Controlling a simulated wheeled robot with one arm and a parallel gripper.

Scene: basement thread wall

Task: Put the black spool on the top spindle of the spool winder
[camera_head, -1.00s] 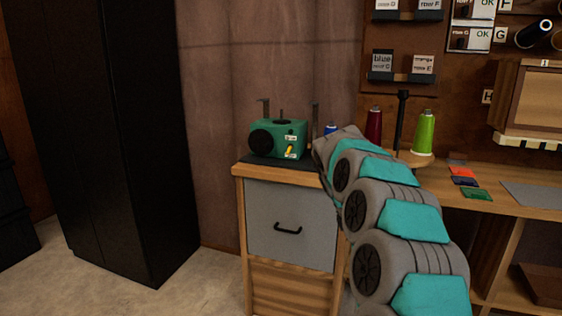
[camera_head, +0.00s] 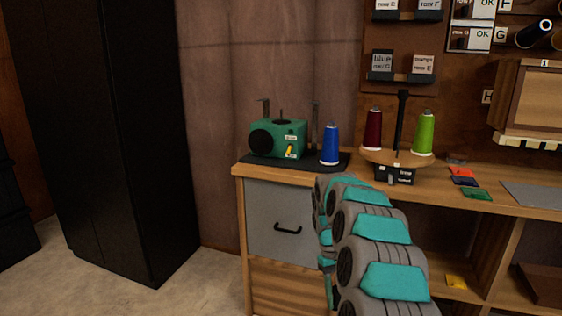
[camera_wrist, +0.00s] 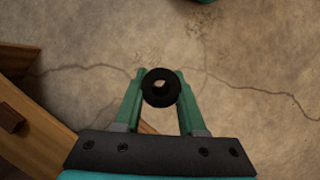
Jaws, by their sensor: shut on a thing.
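The spool winder (camera_head: 279,139) is a green box with a dark round front, on a black mat at the left end of the bench. A thin upright spindle (camera_head: 282,115) stands on its top. In the wrist view the black spool (camera_wrist: 160,88) is seen end-on, with a pale hole in its middle. My gripper (camera_wrist: 160,90) is shut on it, a green finger on each side, above the concrete floor. In the head view the gripper and spool are hidden behind my arm, low in front of the bench.
A blue cone (camera_head: 330,146) stands at the mat's right edge, close beside the winder. A dark red cone (camera_head: 374,130) and a green cone (camera_head: 424,134) stand on a round wooden stand. A grey drawer (camera_head: 280,222) is below the winder. A black cabinet (camera_head: 110,140) is at left.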

